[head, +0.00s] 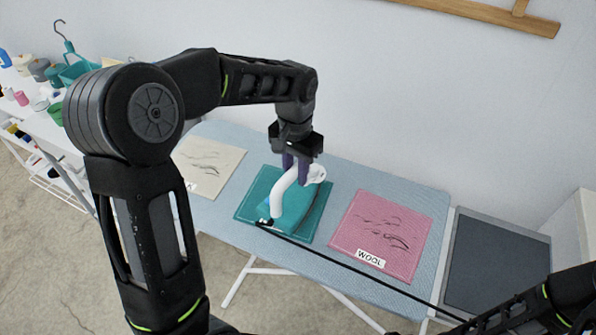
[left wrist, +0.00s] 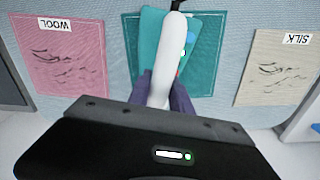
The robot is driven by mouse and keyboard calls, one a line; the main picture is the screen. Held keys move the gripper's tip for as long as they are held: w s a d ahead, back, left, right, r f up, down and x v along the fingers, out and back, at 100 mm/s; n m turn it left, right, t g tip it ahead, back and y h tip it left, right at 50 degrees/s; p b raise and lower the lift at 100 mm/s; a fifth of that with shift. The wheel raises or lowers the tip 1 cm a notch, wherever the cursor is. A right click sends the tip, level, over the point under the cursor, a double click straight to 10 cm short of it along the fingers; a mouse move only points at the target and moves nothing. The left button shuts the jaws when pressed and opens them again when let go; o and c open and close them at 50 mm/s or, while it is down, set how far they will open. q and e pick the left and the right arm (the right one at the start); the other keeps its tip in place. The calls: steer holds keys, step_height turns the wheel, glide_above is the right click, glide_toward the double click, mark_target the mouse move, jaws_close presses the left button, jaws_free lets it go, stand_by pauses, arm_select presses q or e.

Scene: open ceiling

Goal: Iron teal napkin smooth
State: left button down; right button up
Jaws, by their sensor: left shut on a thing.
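The teal napkin (head: 246,206) lies flat on the blue ironing board (head: 330,172), in the middle of three cloths; it also shows in the left wrist view (left wrist: 208,62). An iron with a white handle (head: 283,194) and teal body is over the napkin and hides much of it; its handle also shows in the left wrist view (left wrist: 165,58). I cannot tell whether its sole touches the cloth. My left gripper (head: 297,170) is shut on the iron's handle from above. Only part of my right arm shows at the lower right; its gripper is out of view.
A pink cloth (head: 382,232) labelled WOOL lies to the right, a cream cloth (head: 208,167) labelled SILK to the left. Both are creased. A black cord (head: 350,265) runs from the iron toward the lower right. A dark panel (head: 497,262) stands past the board's right end.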

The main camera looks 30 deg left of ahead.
arm_select(q)
steer(key=shift+r, duration=0.1)
steer(key=shift+s+a, duration=0.15)
steer(key=shift+a, duration=1.75)
steer(key=shift+s+a+p, duration=0.2)
steer(key=shift+a+p, duration=0.1)
steer(key=shift+a, duration=1.6)
steer(key=shift+s+a+f, duration=0.15)
steer(key=shift+a, duration=0.8)
steer(key=shift+s+a+f, duration=0.1)
steer(key=shift+s+a, duration=0.05)
steer(key=shift+a, duration=0.8)
